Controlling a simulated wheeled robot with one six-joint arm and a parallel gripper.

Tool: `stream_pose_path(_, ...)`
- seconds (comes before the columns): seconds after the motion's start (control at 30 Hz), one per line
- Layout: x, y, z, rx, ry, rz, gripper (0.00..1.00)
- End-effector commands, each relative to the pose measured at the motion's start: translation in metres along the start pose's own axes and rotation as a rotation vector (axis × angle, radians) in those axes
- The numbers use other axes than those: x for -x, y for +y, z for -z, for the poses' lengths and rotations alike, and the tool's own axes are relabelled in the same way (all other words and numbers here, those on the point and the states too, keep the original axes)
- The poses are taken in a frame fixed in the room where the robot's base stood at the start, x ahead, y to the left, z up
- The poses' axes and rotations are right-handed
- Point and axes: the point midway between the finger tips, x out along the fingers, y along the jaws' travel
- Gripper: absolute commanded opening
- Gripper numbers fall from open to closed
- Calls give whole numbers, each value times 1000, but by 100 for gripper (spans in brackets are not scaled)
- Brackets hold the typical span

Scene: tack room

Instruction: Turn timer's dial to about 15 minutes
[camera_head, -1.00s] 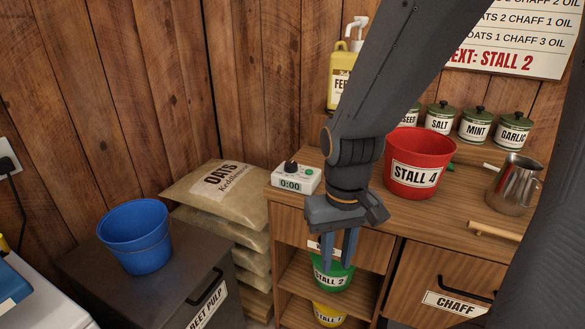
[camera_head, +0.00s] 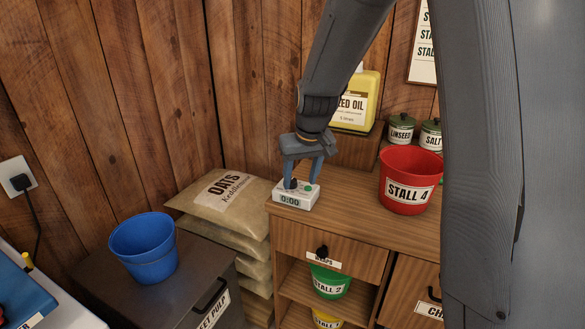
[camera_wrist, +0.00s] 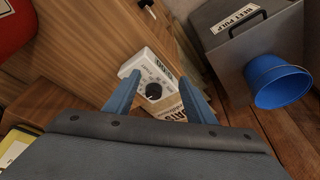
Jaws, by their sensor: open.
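The timer (camera_head: 296,203) is a small white box at the left front corner of the wooden cabinet top. In the wrist view, my gripper (camera_wrist: 158,92) has one finger on each side of the dial. I cannot tell whether the fingers touch it.
A red STALL 4 bucket (camera_head: 408,183) stands to the right on the cabinet top (camera_head: 345,200). The yellow feed oil jug (camera_head: 356,100) is behind. Stacked oat sacks (camera_head: 222,196) and a blue bucket (camera_head: 143,250) on the beet pulp bin are left.

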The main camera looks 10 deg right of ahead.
Motion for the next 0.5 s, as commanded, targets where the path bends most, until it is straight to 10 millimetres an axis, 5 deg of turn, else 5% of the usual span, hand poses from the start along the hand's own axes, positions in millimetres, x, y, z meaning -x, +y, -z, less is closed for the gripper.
stream_pose_path(0.1, 4, 3, 43, 16, 54, -1, 50)
stream_pose_path(0.17, 4, 4, 54, 21, 69, -2, 50)
stream_pose_path(0.5, -30, 5, 63, 26, 76, -2, 50)
